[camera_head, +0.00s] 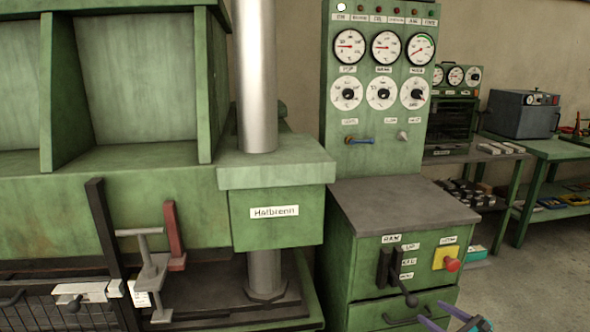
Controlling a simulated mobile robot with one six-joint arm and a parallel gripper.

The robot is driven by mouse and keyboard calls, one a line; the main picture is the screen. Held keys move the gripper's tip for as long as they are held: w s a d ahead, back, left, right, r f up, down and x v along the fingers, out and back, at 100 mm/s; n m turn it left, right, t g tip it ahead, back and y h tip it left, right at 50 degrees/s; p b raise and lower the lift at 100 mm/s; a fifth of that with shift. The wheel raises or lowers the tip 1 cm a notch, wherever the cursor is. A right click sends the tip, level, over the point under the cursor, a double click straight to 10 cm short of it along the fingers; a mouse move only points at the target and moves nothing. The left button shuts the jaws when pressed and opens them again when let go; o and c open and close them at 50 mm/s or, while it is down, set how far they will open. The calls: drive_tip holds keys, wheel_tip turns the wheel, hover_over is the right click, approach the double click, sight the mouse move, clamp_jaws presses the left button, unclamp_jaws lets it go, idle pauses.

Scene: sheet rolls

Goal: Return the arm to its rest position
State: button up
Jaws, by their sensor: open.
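My gripper (432,312) shows only in part at the bottom edge of the head view, right of the middle. Its purple and teal fingers are spread apart, with nothing seen between them. It is in front of the green control cabinet (365,262), near the drawer handle in the picture. Whether it touches the cabinet cannot be told. The rest of my arm is below the frame.
A green machine with a metal column (257,80) and levers (174,236) fills the left. A gauge panel (382,120) rises behind the cabinet, which has a red button (452,264). Workbenches (545,148) stand at the right. Floor (530,285) is clear at lower right.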

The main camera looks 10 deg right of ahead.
drive_tip(key=s+a+f+n+g+y+p, duration=0.15)
drive_tip(key=a+f+n+g, duration=0.35)
drive_tip(key=a, duration=0.5)
drive_tip(key=a+f+n+g+y+p, duration=0.1)
drive_tip(key=a+f+n+g+p, duration=0.2)
drive_tip(key=a+f, duration=0.5)
drive_tip(key=s+a+f+n+g+y+p, duration=0.15)
drive_tip(key=a+f+n+g, duration=0.35)
drive_tip(key=a, duration=0.8)
drive_tip(key=s+a+f+n+g+h+p, duration=0.1)
drive_tip(key=s+a+f+n+g+p, duration=0.25)
drive_tip(key=s+a+n, duration=0.55)
drive_tip(key=s+a+f+n+g+h+p, duration=0.1)
drive_tip(key=s+f+n+g+h+p, duration=0.1)
drive_tip(key=s+n, duration=0.7)
drive_tip(key=shift+s+a+n+g+h+p, duration=0.4)
drive_tip(key=shift+s+g+h+p, duration=0.55)
drive_tip(key=shift+s+h, duration=1)
